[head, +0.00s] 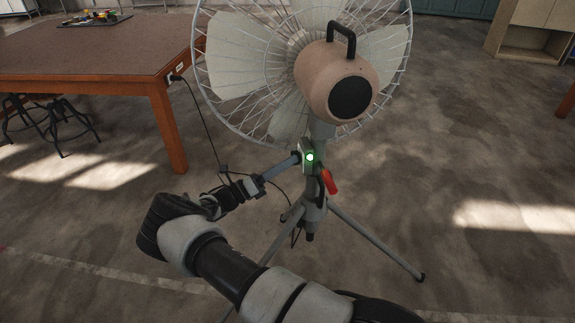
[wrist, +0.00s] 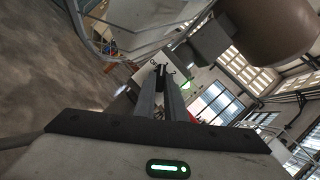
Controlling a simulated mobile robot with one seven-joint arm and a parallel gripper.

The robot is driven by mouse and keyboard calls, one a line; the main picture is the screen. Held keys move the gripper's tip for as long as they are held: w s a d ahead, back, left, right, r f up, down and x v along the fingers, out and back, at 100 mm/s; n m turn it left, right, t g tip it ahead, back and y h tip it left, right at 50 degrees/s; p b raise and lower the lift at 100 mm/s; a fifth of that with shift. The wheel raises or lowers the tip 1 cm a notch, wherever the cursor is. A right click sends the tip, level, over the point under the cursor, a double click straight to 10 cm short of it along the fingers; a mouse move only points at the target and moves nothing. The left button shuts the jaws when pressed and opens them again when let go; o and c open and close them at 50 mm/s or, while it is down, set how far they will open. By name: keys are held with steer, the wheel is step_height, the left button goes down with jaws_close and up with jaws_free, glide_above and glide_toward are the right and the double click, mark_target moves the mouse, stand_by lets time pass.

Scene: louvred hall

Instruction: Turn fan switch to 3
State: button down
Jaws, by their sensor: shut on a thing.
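The fan (head: 338,82) stands on a tripod, its pinkish motor housing and wire cage seen from behind. A small pale switch box (head: 306,168) with a lit green light (head: 310,157) is on its post. My gripper (head: 297,158) reaches the box from the left. In the wrist view the fingers of my gripper (wrist: 160,84) are close together at the white face of the switch box (wrist: 145,76), shut on the fan switch. The fingers mostly hide the switch, and the dark marks around it are too small to read surely.
A red lever (head: 329,182) sits on the post just below the box. The tripod legs (head: 378,243) spread over the floor. A brown table (head: 90,50) stands at the left, with a black cord (head: 202,118) running from its socket. Stools (head: 55,125) are beneath it. Floor at the right is clear.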

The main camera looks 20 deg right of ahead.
steer(key=shift+w+f+m+g+h+b, duration=0.1)
steer(key=shift+m+g+h+b, duration=0.1)
steer(key=shift+m+g+b, duration=1.15)
steer(key=shift+w+m+g+h+b, duration=0.25)
steer(key=shift+m+b, duration=0.65)
steer(key=shift+m, duration=1.1)
steer(key=shift+f+m+g+h+b, duration=0.15)
steer(key=shift+m+g+b, duration=0.9)
steer(key=shift+m, duration=0.6)
steer(key=shift+r, duration=0.1)
steer(key=c, duration=2.1)
jaws_free()
